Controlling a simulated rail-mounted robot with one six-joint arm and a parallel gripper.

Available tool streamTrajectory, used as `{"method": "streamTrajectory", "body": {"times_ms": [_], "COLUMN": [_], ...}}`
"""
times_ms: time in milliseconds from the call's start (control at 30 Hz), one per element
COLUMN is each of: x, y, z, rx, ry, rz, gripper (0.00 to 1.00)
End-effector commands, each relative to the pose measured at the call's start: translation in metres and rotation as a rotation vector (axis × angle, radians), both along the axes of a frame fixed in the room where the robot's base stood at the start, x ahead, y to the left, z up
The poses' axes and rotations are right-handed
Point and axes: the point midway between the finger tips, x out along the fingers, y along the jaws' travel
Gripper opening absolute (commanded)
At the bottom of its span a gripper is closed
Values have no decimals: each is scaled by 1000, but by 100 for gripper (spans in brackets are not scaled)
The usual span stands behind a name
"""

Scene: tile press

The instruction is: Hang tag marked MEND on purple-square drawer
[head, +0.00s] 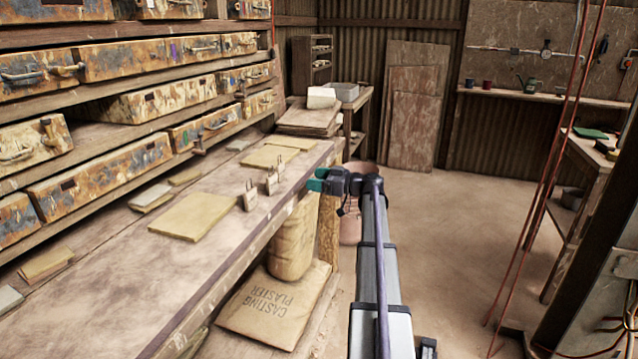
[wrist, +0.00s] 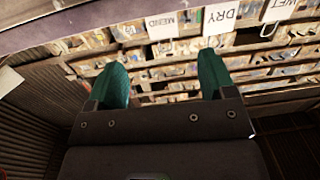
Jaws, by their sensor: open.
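Three pale tags stand in a row on the bench in the head view: a near one (head: 250,197), a middle one (head: 271,183) and a far one (head: 281,168). Their words are too small to read there. In the wrist view the tag marked MEND (wrist: 161,25) is left of the DRY tag (wrist: 220,18) and the WET tag (wrist: 278,10). My gripper (head: 316,181) is open and empty, to the right of the tags past the bench edge. Its teal fingers (wrist: 163,80) show in the wrist view, apart from the tags. An upper-row drawer (head: 130,60) bears a small purplish mark.
Rusty drawers fill the shelves along the left. Flat tan tiles (head: 195,216) lie on the bench (head: 120,285). A plaster sack (head: 275,305) lies on the low shelf beneath. Red cables (head: 548,170) hang at the right. The floor (head: 455,215) beyond my arm is clear.

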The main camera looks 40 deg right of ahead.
Motion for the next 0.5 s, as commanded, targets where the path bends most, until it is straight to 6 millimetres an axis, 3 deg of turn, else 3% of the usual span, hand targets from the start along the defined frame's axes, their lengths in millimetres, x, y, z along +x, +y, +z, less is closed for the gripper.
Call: {"method": "streamTrajectory", "body": {"times_ms": [500], "x": [59], "y": [36], "z": [0], "rx": [0], "ry": [1], "rz": [2], "gripper": [77]}}
